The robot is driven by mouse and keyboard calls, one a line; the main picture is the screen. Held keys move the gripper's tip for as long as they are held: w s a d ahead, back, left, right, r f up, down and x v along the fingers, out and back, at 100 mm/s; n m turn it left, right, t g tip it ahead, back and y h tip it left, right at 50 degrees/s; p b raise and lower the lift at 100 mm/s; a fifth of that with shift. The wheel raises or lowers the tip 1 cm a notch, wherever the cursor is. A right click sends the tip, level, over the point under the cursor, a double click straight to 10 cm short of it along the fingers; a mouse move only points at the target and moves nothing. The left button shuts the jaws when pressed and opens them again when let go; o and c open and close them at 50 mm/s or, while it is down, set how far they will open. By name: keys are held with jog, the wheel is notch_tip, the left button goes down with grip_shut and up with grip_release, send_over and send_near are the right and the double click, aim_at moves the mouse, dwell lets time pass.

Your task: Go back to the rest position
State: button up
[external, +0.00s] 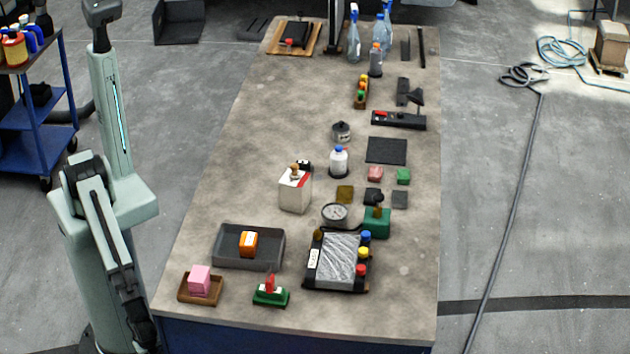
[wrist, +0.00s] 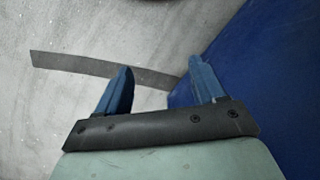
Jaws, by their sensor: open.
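My gripper (wrist: 160,80) is open and empty in the wrist view, its two blue fingers spread apart over bare floor. The right finger appears close to the blue side of the table (wrist: 270,70). In the external view my arm is folded at the left, beside the near left corner of the table (external: 240,180). Its lower end points down there, and the fingers cannot be made out in that view.
Near the table's close end are a dark tray (external: 226,258) with an orange-and-white item, a pink block (external: 200,280) on a brown tray and a green-and-red piece (external: 270,292). A blue cart (external: 45,110) stands at far left. The table's left middle is clear.

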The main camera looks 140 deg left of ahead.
jog(key=s+a+f+g, duration=0.1)
jog(key=s+a+f, duration=0.1)
jog(key=s, duration=0.7)
jog(key=s+a+f+g, duration=0.1)
jog(key=s+f, duration=0.3)
jog(key=s, duration=0.5)
jog(key=shift+s+a+f+m+g+h, duration=0.2)
jog(key=shift+s+a+m+g+h, duration=0.15)
jog(key=shift+a, duration=0.25)
